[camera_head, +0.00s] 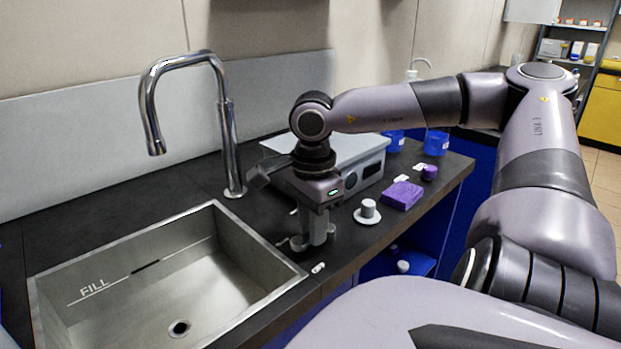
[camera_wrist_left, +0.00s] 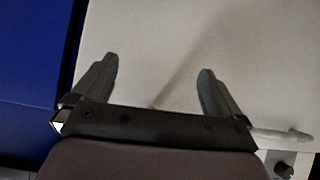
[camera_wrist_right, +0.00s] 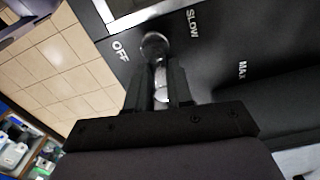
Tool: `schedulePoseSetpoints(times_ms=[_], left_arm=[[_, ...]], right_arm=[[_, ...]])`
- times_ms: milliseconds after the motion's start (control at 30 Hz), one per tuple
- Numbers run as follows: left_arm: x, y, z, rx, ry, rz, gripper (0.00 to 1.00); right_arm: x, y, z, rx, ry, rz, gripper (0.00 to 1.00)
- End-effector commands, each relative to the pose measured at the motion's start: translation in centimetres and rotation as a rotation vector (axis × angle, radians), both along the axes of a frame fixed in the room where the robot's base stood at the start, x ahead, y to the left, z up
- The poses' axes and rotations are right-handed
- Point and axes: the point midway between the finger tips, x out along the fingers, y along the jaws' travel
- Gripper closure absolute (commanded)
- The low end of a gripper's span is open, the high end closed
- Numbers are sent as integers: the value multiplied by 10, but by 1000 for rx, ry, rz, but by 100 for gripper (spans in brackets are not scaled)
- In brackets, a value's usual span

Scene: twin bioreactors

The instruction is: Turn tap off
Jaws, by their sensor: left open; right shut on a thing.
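The chrome tap (camera_head: 228,130) stands behind the sink, its spout bent over the basin. No water shows from the spout. My right gripper (camera_head: 318,240) points down at the counter right of the sink. In the right wrist view its fingers (camera_wrist_right: 160,82) are closed on the metal tap lever (camera_wrist_right: 155,44), whose rounded end shows beyond the fingertips. The lever end lies beside the OFF label (camera_wrist_right: 120,50), with SLOW and MAX printed farther right. The lever's base is hidden by the fingers. My left gripper (camera_wrist_left: 157,82) is open and empty over a pale surface.
The steel sink (camera_head: 240,230) with a FILL mark is empty. A grey instrument (camera_head: 345,160) stands behind my right gripper. A white capped piece (camera_head: 368,210), a purple block (camera_head: 402,195) and blue bottles (camera_head: 436,142) stand to the right on the dark counter.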

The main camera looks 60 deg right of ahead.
Motion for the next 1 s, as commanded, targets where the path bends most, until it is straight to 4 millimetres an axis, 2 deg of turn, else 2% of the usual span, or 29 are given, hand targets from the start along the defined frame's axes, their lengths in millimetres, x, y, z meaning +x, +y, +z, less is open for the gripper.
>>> schedulePoseSetpoints(times_ms=[300, 867, 900, 967, 1000], left_arm=[[0, 1, -2, 4, -2, -4, 0], [0, 2, -2, 8, -4, -8, 0], [0, 2, -2, 8, -4, -8, 0], [0, 2, -2, 8, -4, -8, 0], [0, 2, -2, 8, -4, -8, 0]], right_arm=[[-3, 2, 1, 1, -5, 133, 100], [-4, 2, 1, 0, -4, 166, 100], [-4, 2, 1, 0, -4, 166, 72], [-4, 2, 1, 0, -4, 165, 53], [-4, 2, 1, 0, -4, 165, 53]])
